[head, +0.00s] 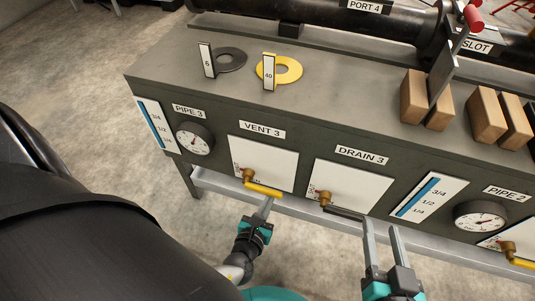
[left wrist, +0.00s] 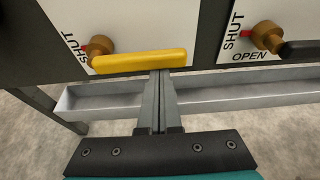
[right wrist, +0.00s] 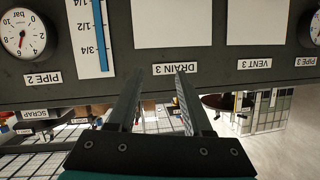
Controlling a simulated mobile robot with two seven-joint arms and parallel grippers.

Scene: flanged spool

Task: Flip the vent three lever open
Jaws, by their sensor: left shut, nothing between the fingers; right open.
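The vent three lever has a yellow handle (head: 264,189) on a brass valve (head: 247,174), at the lower part of the white panel under the VENT 3 label (head: 262,130). In the left wrist view the yellow handle (left wrist: 140,61) lies nearly level, pointing right from the valve. SHUT is printed left of the valve; no OPEN mark shows there. My left gripper (head: 267,201) is shut and empty, its tips at the handle's lower edge; I cannot tell whether they touch. My right gripper (head: 382,225) is open and empty, in front of and below the drain three panel.
The drain three valve (head: 324,197) with its black handle (head: 344,213) is to the right. A grey rail (left wrist: 225,104) runs below the panels.

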